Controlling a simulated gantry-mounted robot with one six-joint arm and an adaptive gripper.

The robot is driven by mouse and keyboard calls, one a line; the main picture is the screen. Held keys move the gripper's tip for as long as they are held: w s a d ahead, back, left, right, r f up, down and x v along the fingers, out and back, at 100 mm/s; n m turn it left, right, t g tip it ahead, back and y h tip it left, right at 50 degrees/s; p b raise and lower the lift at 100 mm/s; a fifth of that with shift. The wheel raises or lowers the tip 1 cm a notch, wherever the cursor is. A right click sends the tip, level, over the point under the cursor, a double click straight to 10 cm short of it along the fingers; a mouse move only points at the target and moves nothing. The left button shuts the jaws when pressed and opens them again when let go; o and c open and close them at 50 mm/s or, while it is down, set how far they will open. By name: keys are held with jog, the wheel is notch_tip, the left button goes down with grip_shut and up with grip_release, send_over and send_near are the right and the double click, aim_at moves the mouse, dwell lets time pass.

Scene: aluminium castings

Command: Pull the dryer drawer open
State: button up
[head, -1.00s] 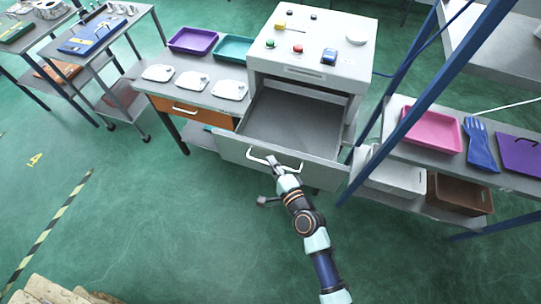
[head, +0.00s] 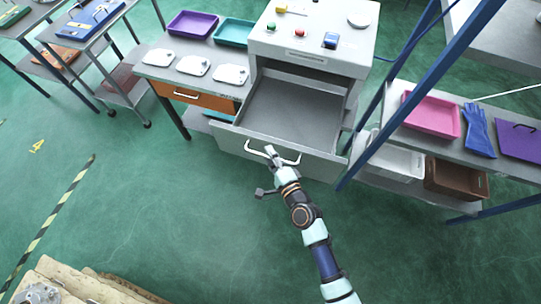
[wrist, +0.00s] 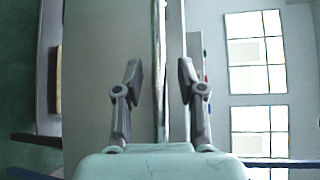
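The dryer (head: 312,36) is a light grey cabinet with buttons on top. Its grey drawer (head: 295,108) stands far out, and the bare tray inside shows. The drawer has a bar handle (head: 291,161) on its front face. My gripper (head: 270,151) is at the handle, left of its middle, reaching from the front. In the wrist view my gripper (wrist: 160,78) has its two fingers apart, one on each side of the handle bar (wrist: 160,40). A gap shows between the bar and each finger. The drawer is empty as far as I see.
Left of the dryer, a bench with an orange drawer (head: 196,96) carries white castings (head: 193,65) and trays. At right, a blue-framed rack holds a pink tray (head: 431,115) and blue gloves (head: 479,131). A wooden pallet (head: 75,280) lies front left. Floor before the drawer is clear.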

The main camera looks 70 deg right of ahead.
jog(key=v, duration=1.2)
jog(key=shift+r, duration=0.1)
jog(key=w+a+r+n+t+y, duration=0.1)
jog(key=w+a+r+n+y, duration=0.55)
jog(key=w+a+n, duration=0.3)
jog(key=w+a+r+n+t+y, duration=0.2)
jog(key=w+a+r+n+y, duration=0.4)
jog(key=w+a+n, duration=0.4)
jog(key=a+r+n+g+h, duration=0.2)
jog(key=a+r+n, duration=0.6)
jog(key=r+n, duration=0.1)
notch_tip(320, 180, up, 20)
jog(key=p, duration=2)
jog(key=shift+s+d+g, duration=0.2)
jog(key=shift+s+g, duration=0.05)
jog(key=shift+g, duration=0.05)
